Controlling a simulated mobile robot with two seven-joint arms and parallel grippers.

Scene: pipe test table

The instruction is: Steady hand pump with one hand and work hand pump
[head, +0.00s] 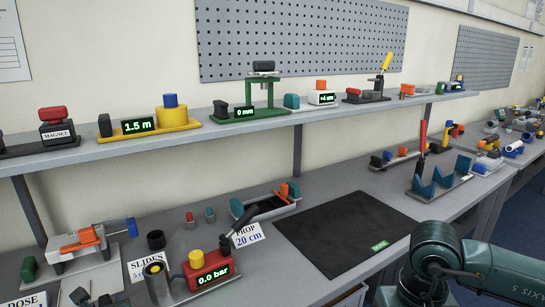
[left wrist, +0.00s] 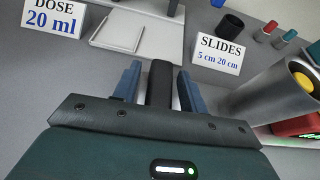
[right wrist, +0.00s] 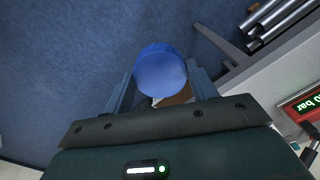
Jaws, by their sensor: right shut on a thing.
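The hand pump (head: 208,272) is a red body with a 0.0 bar display, a yellow knob and a raised dark lever (head: 240,225), at the front of the bench. Part of its red body shows at the right edge of the left wrist view (left wrist: 299,125) and right wrist view (right wrist: 303,105). My left gripper (left wrist: 160,75) is open, its fingers either side of a dark upright bar (left wrist: 160,85) with narrow gaps, left of the pump. My right gripper (right wrist: 160,85) is shut on a blue round-topped object (right wrist: 160,70) above the floor.
A grey cylinder (head: 157,283) stands just left of the pump. The SLIDES card (head: 151,268) and PROP card (head: 248,234) are close by. A black mat (head: 345,230) lies clear to the right. A shelf (head: 245,124) of devices runs above the bench. Metal rods (right wrist: 268,20) show in the right wrist view.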

